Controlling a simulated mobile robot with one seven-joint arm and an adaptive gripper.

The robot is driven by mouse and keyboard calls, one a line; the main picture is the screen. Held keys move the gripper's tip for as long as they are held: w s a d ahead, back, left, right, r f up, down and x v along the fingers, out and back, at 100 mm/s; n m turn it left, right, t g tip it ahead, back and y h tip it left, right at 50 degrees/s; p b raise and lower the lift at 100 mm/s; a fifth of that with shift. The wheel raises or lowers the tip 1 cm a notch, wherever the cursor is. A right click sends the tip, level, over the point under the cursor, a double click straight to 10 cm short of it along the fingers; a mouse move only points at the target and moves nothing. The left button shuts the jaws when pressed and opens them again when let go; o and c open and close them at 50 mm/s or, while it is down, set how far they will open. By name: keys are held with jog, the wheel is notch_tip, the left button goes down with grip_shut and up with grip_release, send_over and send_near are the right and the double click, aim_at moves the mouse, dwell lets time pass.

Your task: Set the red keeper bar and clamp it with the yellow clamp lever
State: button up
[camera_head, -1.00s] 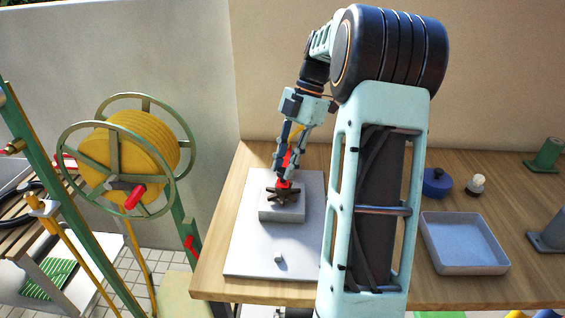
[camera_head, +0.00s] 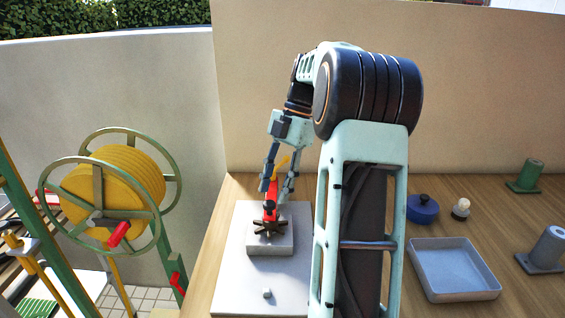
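The red keeper bar (camera_head: 270,209) stands over a dark star-shaped piece (camera_head: 270,228) on a pale block (camera_head: 271,246). The yellow clamp lever (camera_head: 283,162) shows as a thin slanted strip behind the red bar, between my gripper's fingers. My gripper (camera_head: 273,192) points down over the block, with one finger on each side of the red bar. The fingers look spread, with a gap to the bar on the left. The right finger partly covers the area behind, so contact there is unclear. Whether the bar is fully seated is too small to tell.
The block rests on a white plate (camera_head: 240,285) with a small pale knob (camera_head: 267,293). On the right of the wooden table are a grey tray (camera_head: 455,290), a blue pot (camera_head: 422,209) and a green spool (camera_head: 526,176). A yellow reel (camera_head: 118,190) stands at left.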

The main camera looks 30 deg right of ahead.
jog(key=v, duration=0.9)
jog(key=shift+r, duration=0.1)
dwell(0.3)
